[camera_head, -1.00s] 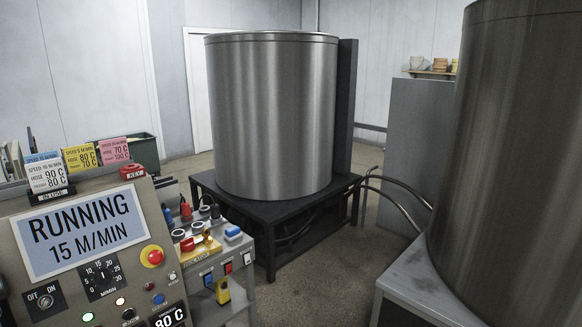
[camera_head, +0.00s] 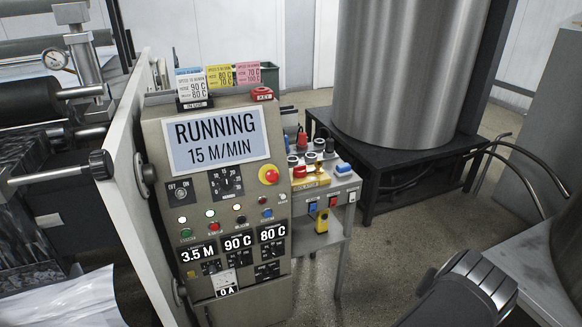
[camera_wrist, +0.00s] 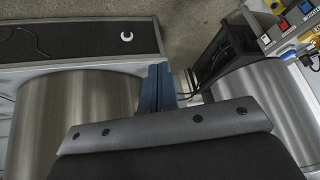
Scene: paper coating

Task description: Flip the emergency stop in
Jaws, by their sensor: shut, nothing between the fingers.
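The emergency stop is a red mushroom button (camera_head: 269,174) on a yellow ring, at the right side of the grey control panel (camera_head: 160,150) in the head view. The panel's screen (camera_head: 215,138) reads RUNNING 15 M/MIN. My gripper (camera_wrist: 157,88) shows in the wrist view as narrow blue fingers, shut with nothing between them. It is over the area of the steel drums, apart from the panel. The emergency stop does not show in the wrist view. In the head view only a dark part of my arm shows at the lower right; the fingers are out of view.
A side bench (camera_head: 325,180) with coloured switches and a yellow device stands right of the panel. A steel drum (camera_head: 405,70) on a black stand (camera_head: 375,190) is behind it. Rollers and a side plate (camera_head: 130,170) stand to the left. Open floor lies right of the bench.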

